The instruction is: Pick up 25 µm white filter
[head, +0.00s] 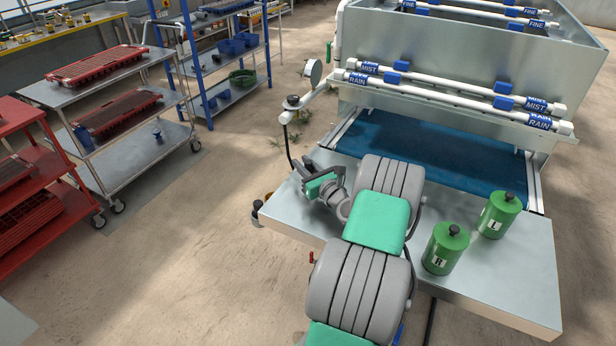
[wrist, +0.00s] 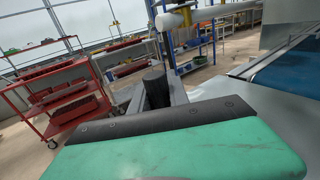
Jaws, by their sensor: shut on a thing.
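My gripper (head: 312,182) is over the left end of the metal table (head: 490,275), left of the blue belt. In the wrist view a dark, short cylindrical thing (wrist: 155,88) shows between the grey fingers, and the gripper is shut on it. Its lower part is hidden by my own green and black wrist part. I cannot make out a white filter or a 25 µm marking in either view.
Green canisters marked R (head: 445,250) and L (head: 499,216) stand on the table's right side. A white pipe arm (head: 318,92) rises behind my gripper. The blue belt (head: 430,160) runs under the spray bars. Trolleys stand left; floor between is clear.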

